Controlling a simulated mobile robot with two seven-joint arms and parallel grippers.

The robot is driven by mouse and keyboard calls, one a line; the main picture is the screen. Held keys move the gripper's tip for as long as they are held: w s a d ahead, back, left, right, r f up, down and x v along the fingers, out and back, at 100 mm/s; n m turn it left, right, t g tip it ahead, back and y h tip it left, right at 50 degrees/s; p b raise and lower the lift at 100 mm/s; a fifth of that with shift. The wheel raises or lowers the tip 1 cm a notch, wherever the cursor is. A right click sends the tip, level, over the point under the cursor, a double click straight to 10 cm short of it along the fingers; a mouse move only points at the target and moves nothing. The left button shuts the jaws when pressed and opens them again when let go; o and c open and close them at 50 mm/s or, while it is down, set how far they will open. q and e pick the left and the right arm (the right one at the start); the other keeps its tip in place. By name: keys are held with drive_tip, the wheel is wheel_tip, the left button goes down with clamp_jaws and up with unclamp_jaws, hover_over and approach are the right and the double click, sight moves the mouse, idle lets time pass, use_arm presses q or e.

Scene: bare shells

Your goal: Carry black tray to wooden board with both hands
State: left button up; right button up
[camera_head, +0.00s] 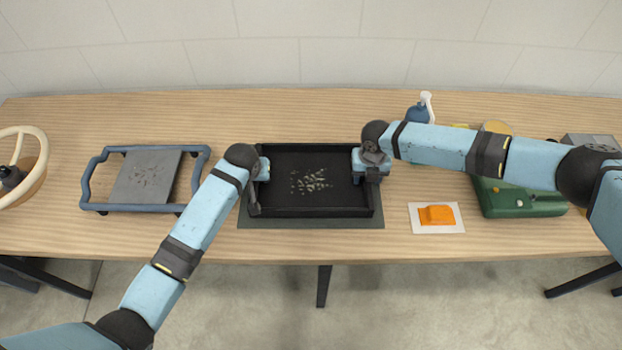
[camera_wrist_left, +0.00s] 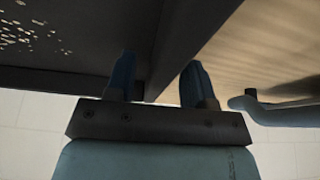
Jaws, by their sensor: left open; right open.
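The black tray (camera_head: 315,212) sits on a dark mat (camera_head: 310,224) in the middle of the table, with small pale bits scattered on its floor. My left gripper (camera_head: 258,182) is at its left wall. In the left wrist view the open fingers (camera_wrist_left: 159,82) stand on either side of the tray wall (camera_wrist_left: 172,40), not closed on it. My right gripper (camera_head: 368,172) is open at the right wall; its fingers are partly hidden by its own body. I cannot make out a wooden board separate from the wooden table.
On the wooden table (camera_head: 320,248), a blue-framed carrier (camera_head: 203,165) with a grey plate (camera_head: 147,178) stands left. To the right are an orange block (camera_head: 436,214) on a white sheet (camera_head: 450,229), a green case (camera_head: 520,204) and a blue bottle (camera_head: 417,113).

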use_arm(q)
drive_tip(key=c, duration=0.9)
use_arm(e)
drive_tip(key=c, duration=0.9)
use_arm(q)
clamp_jaws()
use_arm(e)
clamp_jaws()
use_arm(q)
drive_tip(key=shift+r, duration=0.1)
use_arm(e)
drive_tip(key=shift+w+r, duration=0.1)
